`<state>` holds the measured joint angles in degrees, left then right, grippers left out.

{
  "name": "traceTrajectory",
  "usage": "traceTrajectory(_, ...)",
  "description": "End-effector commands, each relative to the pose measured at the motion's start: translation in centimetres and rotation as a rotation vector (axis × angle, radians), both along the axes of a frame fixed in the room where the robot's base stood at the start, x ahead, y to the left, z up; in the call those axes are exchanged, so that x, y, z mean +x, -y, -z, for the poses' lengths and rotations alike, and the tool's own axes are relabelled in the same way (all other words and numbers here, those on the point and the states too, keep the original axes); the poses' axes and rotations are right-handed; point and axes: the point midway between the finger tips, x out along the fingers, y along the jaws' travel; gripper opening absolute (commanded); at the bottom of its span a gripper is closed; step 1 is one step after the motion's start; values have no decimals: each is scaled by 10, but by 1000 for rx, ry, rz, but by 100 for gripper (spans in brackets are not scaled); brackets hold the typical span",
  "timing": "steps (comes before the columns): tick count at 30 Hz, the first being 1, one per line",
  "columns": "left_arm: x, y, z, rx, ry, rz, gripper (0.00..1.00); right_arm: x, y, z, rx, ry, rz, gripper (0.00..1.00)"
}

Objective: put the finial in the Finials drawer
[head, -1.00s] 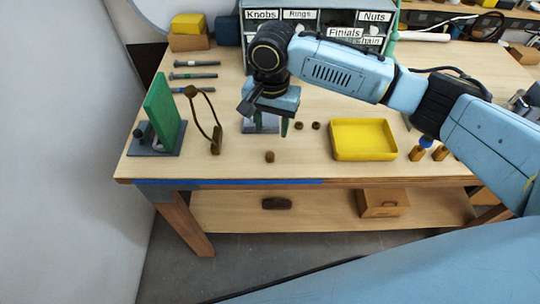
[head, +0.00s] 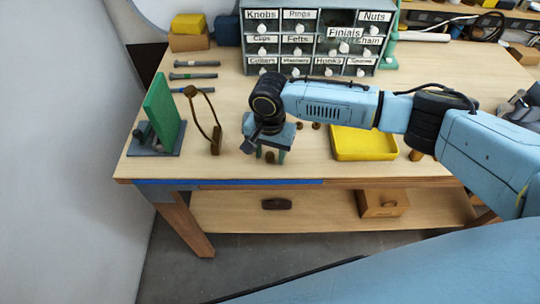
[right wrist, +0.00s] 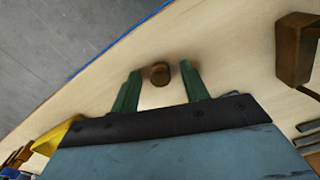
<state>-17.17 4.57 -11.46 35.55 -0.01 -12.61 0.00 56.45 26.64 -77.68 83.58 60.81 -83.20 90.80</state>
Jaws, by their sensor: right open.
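A small brown finial (head: 270,158) stands on the table near its front edge. In the right wrist view the finial (right wrist: 160,74) shows between the two green fingertips, with a gap on at least one side. My right gripper (head: 269,155) is open and pointing down around or just above it; I cannot tell its exact height. The Finials drawer (head: 344,34) in the grey cabinet stands pulled out, with a dark opening behind its label. My left gripper is not in view.
A yellow tray (head: 365,144) lies to the right, partly behind my arm. Two small brown pieces (head: 316,126) lie behind the gripper.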

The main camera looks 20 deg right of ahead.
Motion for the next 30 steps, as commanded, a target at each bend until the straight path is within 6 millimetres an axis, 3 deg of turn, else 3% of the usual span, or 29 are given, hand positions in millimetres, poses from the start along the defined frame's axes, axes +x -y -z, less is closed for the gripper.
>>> traceTrajectory(1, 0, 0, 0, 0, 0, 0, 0, 0, 0, 0, 0, 0, 0, 45)
traceTrajectory(12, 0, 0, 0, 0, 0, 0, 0, 0, 0, 0, 0, 0, -1, 0)
traceTrajectory(20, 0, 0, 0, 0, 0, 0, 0, 0, 0, -4, 2, 1, -1, 0)
traceTrajectory(23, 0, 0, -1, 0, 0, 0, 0, 1, 0, -16, 2, 1, -1, 0)
traceTrajectory(30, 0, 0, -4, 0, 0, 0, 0, 1, -1, -65, 3, 2, -1, 0)
